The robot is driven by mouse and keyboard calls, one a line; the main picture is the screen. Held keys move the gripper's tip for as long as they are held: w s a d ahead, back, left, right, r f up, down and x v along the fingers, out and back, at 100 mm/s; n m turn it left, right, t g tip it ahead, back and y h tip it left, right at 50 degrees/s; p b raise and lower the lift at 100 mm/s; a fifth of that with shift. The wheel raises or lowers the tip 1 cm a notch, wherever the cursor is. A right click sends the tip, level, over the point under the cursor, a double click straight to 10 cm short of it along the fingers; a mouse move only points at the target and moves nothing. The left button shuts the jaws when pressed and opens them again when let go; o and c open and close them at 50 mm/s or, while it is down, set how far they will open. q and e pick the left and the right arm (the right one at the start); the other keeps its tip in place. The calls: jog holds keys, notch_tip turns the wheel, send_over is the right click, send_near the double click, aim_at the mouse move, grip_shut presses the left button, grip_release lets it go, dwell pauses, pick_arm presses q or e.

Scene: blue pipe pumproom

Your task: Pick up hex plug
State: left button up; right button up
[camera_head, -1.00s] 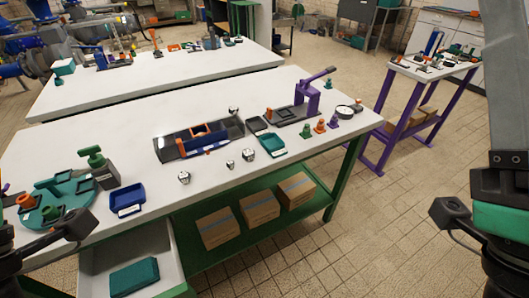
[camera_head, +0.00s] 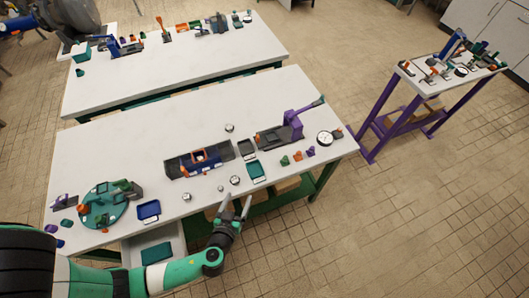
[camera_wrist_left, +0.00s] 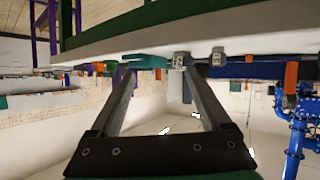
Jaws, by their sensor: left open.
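Several small silver metal pieces, which look like hex plugs, stand on the white table. One hex plug (camera_head: 235,180) is near the front edge, with a smaller silver piece (camera_head: 220,188) to its left. Another silver piece (camera_head: 187,196) stands farther left, and one (camera_head: 229,128) is farther back. My left gripper (camera_head: 238,195) is open and empty at the front edge, its fingers pointing toward the nearest plugs. In the left wrist view, the picture is upside down; a silver plug (camera_wrist_left: 179,61) shows by one fingertip and another (camera_wrist_left: 218,56) to its right. My right gripper is out of view.
A blue-and-grey fixture (camera_head: 200,160) lies behind the plugs. A teal tray (camera_head: 257,171) is to their right and a blue tray (camera_head: 149,210) to their left. A purple lever press (camera_head: 292,125) stands at the right.

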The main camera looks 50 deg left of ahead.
pick_arm(q)
jog(key=m+p, duration=0.1)
jog(key=p, duration=0.2)
send_near(234, 180)
jog(key=v, duration=0.3)
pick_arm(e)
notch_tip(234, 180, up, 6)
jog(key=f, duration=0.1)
pick_arm(q)
jog(key=shift+g, duration=0.3)
jog(key=b+x, duration=0.2)
jog(key=b, duration=0.1)
jog(key=b+x, duration=0.2)
jog(key=b, duration=0.2)
jog(key=b+x, duration=0.2)
jog(key=b, duration=0.1)
jog(key=shift+w+d+f, duration=0.1)
jog(key=shift+w+f, duration=0.1)
jog(key=shift+w, duration=0.35)
jog(key=shift+w+a+f, duration=0.1)
jog(key=shift+w+a, duration=0.05)
jog(key=shift+a, duration=0.1)
jog(key=x, duration=0.4)
jog(key=shift+w+a, duration=0.15)
jog(key=shift+a, duration=0.2)
grip_shut()
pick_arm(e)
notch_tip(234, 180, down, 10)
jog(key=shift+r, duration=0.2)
